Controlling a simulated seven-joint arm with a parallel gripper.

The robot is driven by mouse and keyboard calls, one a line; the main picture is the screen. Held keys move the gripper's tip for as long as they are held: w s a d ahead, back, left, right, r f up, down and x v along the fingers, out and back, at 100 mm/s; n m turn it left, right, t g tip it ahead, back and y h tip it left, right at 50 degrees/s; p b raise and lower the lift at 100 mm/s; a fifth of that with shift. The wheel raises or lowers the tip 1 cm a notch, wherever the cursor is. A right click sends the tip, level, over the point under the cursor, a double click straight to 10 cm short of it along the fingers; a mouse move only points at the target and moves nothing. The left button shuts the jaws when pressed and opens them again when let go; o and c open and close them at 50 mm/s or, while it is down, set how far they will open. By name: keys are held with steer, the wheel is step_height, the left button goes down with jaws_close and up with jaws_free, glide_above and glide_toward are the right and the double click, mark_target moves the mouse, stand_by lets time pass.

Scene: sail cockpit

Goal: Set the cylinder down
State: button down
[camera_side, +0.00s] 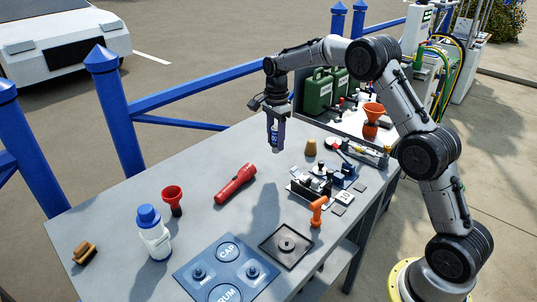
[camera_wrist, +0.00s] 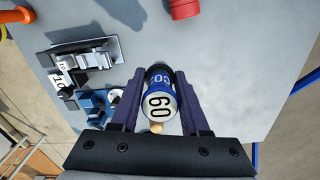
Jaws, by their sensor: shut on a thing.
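The cylinder (camera_wrist: 160,101) is small, blue and white, with a dark end and the printed number "60" in the wrist view. My gripper (camera_wrist: 157,88) is shut on it, with one dark purple finger on each side. In the side view, my gripper (camera_side: 275,138) points down over the far part of the grey table (camera_side: 130,192). The cylinder (camera_side: 274,132) shows as a blue and white strip between the fingers, roughly upright. It appears to be held above the table top; the exact gap is hard to tell.
A red flashlight (camera_side: 236,184) lies nearer the camera. A tan cone-like piece (camera_side: 310,147) and a black-and-white fixture (camera_side: 312,187) stand to the right. Table left of my gripper is clear.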

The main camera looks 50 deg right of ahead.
steer(key=w+f, duration=0.3)
steer(key=f, duration=0.1)
steer(key=shift+w+d, duration=0.15)
steer(key=shift+d, duration=0.2)
steer(key=shift+w+f, duration=0.15)
steer(key=shift+f, duration=1.55)
steer(key=shift+f, duration=0.2)
steer(key=shift+c, duration=2)
jaws_free()
step_height(320, 180, up, 12)
steer(key=shift+r, duration=0.25)
